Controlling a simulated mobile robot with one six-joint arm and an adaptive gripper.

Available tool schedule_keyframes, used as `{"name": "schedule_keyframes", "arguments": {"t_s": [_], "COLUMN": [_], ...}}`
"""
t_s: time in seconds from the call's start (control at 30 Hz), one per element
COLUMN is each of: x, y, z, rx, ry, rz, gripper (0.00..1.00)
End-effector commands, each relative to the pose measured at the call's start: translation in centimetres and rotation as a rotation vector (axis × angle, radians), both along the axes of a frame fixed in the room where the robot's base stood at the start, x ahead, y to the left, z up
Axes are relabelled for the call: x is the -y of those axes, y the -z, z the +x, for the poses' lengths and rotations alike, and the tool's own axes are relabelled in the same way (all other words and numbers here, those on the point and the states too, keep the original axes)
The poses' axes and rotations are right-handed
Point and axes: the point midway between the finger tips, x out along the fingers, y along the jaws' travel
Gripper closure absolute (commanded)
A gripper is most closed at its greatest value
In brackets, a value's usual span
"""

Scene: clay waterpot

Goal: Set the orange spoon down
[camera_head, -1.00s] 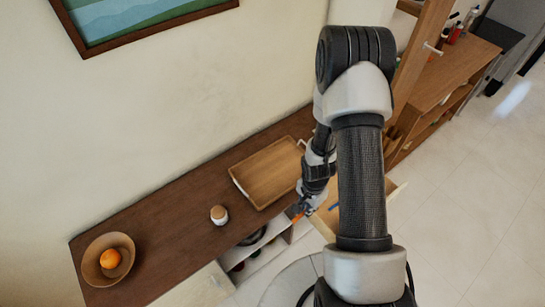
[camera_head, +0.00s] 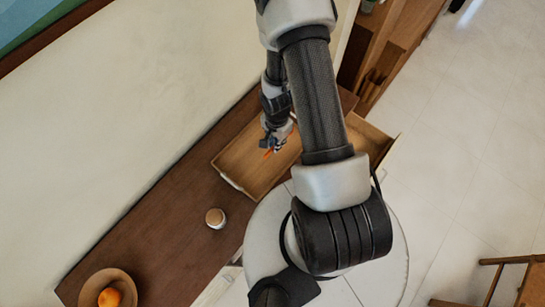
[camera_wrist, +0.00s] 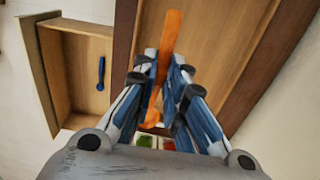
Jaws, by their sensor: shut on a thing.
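The orange spoon (camera_wrist: 170,45) is held upright in the wrist view between the fingers of my gripper (camera_wrist: 160,68). A small part of the orange spoon (camera_head: 267,154) shows below my gripper (camera_head: 273,147) in the head view. My gripper is shut on it and appears over the wooden tray (camera_head: 233,163) on the brown cabinet top. The tray's light wood floor (camera_wrist: 225,40) lies behind the spoon in the wrist view. The spoon appears apart from the tray, though its height above it is hard to tell.
An open drawer (camera_head: 372,140) juts out right of the tray. It also shows in the wrist view (camera_wrist: 82,65), with a blue utensil (camera_wrist: 100,73) in it. A small jar (camera_head: 215,218) and a bowl (camera_head: 90,289) with an orange (camera_head: 109,298) stand on the cabinet top (camera_head: 160,240).

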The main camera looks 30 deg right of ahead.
Motion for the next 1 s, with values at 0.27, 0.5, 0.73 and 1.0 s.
{"name": "schedule_keyframes", "arguments": {"t_s": [0.27,0.5,0.73,1.0], "x": [0.0,0.0,0.0,0.0], "y": [6.0,10.0,11.4,13.7], "z": [0.1,0.1,0.1,0.1], "rx": [0.001,0.001,0.001,0.001], "ry": [-0.002,-0.002,-0.001,0.000], "rz": [-0.001,-0.001,-0.001,-0.001], "gripper": [1.00,1.00,1.00,1.00]}}
